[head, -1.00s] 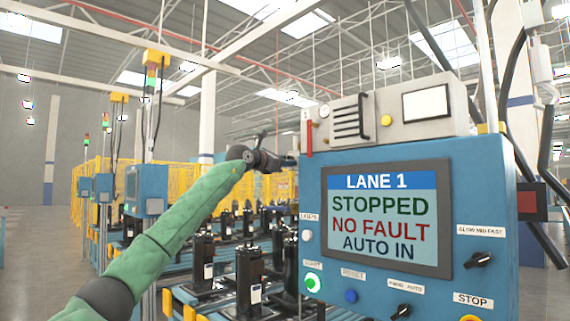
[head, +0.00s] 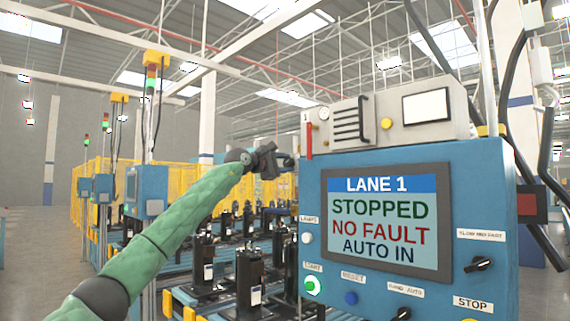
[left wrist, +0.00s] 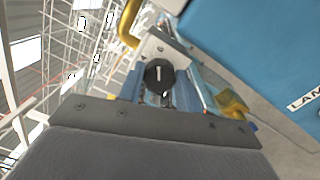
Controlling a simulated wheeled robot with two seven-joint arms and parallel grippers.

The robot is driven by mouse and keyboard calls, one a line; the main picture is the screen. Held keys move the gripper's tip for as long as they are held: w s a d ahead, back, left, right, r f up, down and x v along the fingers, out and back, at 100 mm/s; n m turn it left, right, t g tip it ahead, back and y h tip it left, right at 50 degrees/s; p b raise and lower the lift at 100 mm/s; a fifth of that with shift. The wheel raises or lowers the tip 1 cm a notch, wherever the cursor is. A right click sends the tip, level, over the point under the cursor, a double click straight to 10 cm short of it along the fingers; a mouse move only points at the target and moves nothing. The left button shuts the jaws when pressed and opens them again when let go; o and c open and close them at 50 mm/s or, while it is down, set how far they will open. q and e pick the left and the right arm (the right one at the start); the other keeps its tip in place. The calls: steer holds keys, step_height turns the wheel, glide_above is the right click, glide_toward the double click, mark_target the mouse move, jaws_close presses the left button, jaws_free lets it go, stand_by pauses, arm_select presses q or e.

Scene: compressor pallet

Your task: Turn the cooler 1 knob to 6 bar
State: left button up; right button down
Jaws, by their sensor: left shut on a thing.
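The cooler 1 unit (head: 372,122) is the pale box marked 1 on top of the blue lane panel. A small round gauge (head: 324,113) sits on its left part; its reading is too small to tell. My left gripper (head: 287,161) is at the left side of this unit, by the panel's upper left corner. In the left wrist view a round black knob (left wrist: 159,75) with a white pointer line shows right at the fingertips (left wrist: 160,96). The gripper is shut on this knob. The knob's scale cannot be read. My right gripper is out of view.
The blue panel (head: 310,190) has a screen (head: 386,222) reading LANE 1, STOPPED, NO FAULT, AUTO IN, with switches and buttons around it. Black compressors (head: 249,275) stand in rows on the line below my left arm. A yellow fence (head: 95,180) is behind.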

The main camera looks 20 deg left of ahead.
arm_select(q)
steer(key=shift+m, duration=0.4)
arm_select(e)
steer(key=shift+s+f, duration=0.25)
steer(key=shift+s, duration=0.4)
arm_select(q)
steer(key=o, duration=1)
steer(key=shift+w, duration=0.1)
arm_select(e)
steer(key=shift+w, duration=0.15)
arm_select(q)
steer(key=shift+s+a+f, duration=0.1)
steer(key=shift+s, duration=0.1)
steer(key=b+v, duration=0.4)
steer(key=v, duration=0.3)
steer(key=shift+a, duration=0.15)
arm_select(e)
step_height(320, 180, up, 9)
steer(key=w+a, duration=0.2)
steer(key=shift+w+a+g, duration=0.25)
steer(key=shift+a+g, duration=0.15)
arm_select(q)
steer(key=shift+s, duration=0.1)
